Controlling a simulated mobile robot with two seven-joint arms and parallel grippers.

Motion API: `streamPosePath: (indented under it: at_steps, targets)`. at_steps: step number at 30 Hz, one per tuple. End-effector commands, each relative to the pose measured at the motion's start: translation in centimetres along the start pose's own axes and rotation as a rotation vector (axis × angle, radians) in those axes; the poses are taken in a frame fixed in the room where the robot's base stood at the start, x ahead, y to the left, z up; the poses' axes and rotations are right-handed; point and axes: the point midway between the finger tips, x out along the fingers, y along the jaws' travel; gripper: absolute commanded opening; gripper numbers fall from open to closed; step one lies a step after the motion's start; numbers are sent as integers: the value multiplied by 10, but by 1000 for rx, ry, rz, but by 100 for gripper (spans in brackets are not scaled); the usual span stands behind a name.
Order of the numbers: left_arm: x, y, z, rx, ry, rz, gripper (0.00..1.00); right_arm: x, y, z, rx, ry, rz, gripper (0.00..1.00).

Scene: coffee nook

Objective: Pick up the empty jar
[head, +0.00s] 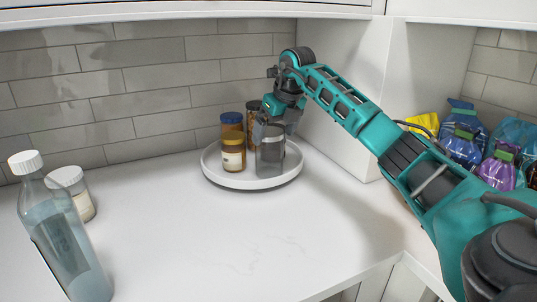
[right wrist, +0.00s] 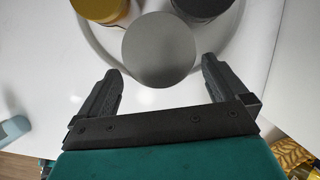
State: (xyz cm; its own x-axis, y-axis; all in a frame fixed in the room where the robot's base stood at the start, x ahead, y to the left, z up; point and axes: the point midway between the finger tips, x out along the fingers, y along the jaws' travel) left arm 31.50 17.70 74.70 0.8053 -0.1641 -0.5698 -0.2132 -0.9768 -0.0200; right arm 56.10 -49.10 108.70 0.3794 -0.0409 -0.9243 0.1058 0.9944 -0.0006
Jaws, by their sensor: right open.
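A clear grey jar that looks empty (head: 270,158) stands upright on the right front part of a round white tray (head: 250,184). In the right wrist view its round grey top (right wrist: 158,50) lies just ahead of my fingers. My right gripper (head: 273,124) is at the jar's top in the head view, and its fingers partly cover the upper jar. In the right wrist view the gripper (right wrist: 162,75) is open, with one finger to each side and nothing held. I cannot tell whether a finger touches the jar. My left gripper is not in view.
Amber jars (head: 232,160) stand close by on the tray, one with a blue lid (head: 231,118). A tall bottle (head: 66,240) and a white-lidded jar (head: 76,195) stand at the left. Colourful bags (head: 463,140) are at the right. The front counter is clear.

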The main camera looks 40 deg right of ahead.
Motion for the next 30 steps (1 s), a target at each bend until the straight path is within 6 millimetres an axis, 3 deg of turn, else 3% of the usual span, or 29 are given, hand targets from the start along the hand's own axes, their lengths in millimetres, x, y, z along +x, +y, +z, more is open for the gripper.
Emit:
streamPosePath:
  at_steps: [12,20,30]
  targets:
    - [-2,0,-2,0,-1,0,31,50,-2,5,1,0,2,100]
    - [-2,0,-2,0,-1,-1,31,53,-2,5,-1,-1,1,100]
    - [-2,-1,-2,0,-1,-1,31,53,-2,5,-1,-1,1,69]
